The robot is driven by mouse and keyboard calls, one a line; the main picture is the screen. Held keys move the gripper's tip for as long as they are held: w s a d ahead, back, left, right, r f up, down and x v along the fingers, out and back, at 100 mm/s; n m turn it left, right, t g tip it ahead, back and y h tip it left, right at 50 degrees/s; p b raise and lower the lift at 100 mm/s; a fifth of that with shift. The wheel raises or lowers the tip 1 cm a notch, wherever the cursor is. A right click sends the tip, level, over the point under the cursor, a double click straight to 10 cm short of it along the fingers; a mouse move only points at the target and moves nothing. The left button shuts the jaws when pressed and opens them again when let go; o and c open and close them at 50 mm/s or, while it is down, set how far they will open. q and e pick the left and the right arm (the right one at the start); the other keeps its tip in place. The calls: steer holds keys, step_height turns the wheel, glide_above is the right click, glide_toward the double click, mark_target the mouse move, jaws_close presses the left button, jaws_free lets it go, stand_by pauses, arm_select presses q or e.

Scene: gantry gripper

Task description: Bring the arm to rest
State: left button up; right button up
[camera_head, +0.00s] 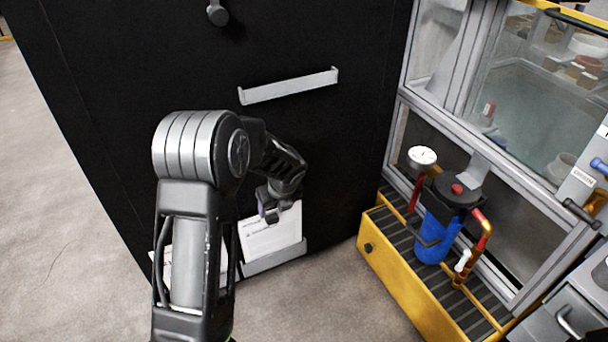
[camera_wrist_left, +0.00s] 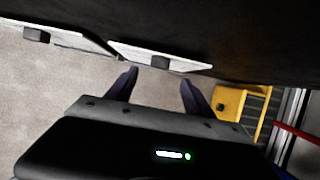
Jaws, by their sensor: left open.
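My left arm comes up from the bottom left of the head view and bends to the right at its elbow. My left gripper (camera_head: 276,206) is in front of the black panel, by the upper part of a white sheet (camera_head: 272,236). In the left wrist view the two dark fingers of my left gripper (camera_wrist_left: 158,88) stand wide apart with nothing between them. A white sheet (camera_wrist_left: 135,52) with a dark block (camera_wrist_left: 160,64) on it shows just beyond the fingers. Whether the gripper touches the sheet, I cannot tell. My right gripper is in neither view.
The black panel (camera_head: 330,150) bears a pale upper ledge (camera_head: 288,87) and a lower ledge (camera_head: 274,259). Another white sheet (camera_head: 168,268) is partly behind my arm. A yellow base (camera_head: 385,270) with a blue filter housing (camera_head: 437,232) stands at right. Bare floor (camera_head: 320,305) lies in front.

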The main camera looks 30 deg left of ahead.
arm_select(q)
steer(key=s+d+f+n+t+h, duration=0.15)
steer(key=d+f+n, duration=0.25)
steer(key=d+n, duration=0.4)
steer(key=s+d+f+n+h, duration=0.1)
steer(key=d+f+n+h, duration=0.2)
steer(key=d+f+n, duration=0.35)
steer(key=s+d+f+n+g+h, duration=0.15)
steer(key=s+d+f+n, duration=0.35)
steer(key=s+d, duration=0.5)
steer(key=s+d+f+n+g+h, duration=0.1)
steer(key=s+d+f+n+h, duration=0.15)
steer(key=s+d+n, duration=0.75)
steer(key=s+r+m+p, duration=0.1)
steer(key=s+r+p, duration=0.1)
steer(key=r+p, duration=1.3)
steer(key=s+a+r+m+p, duration=0.1)
steer(key=s+r+p, duration=0.1)
steer(key=r+p, duration=1.2)
steer(key=shift+s+r+m+g+p, duration=0.3)
steer(key=shift+r+m+g+p, duration=0.1)
steer(key=shift+p, duration=0.2)
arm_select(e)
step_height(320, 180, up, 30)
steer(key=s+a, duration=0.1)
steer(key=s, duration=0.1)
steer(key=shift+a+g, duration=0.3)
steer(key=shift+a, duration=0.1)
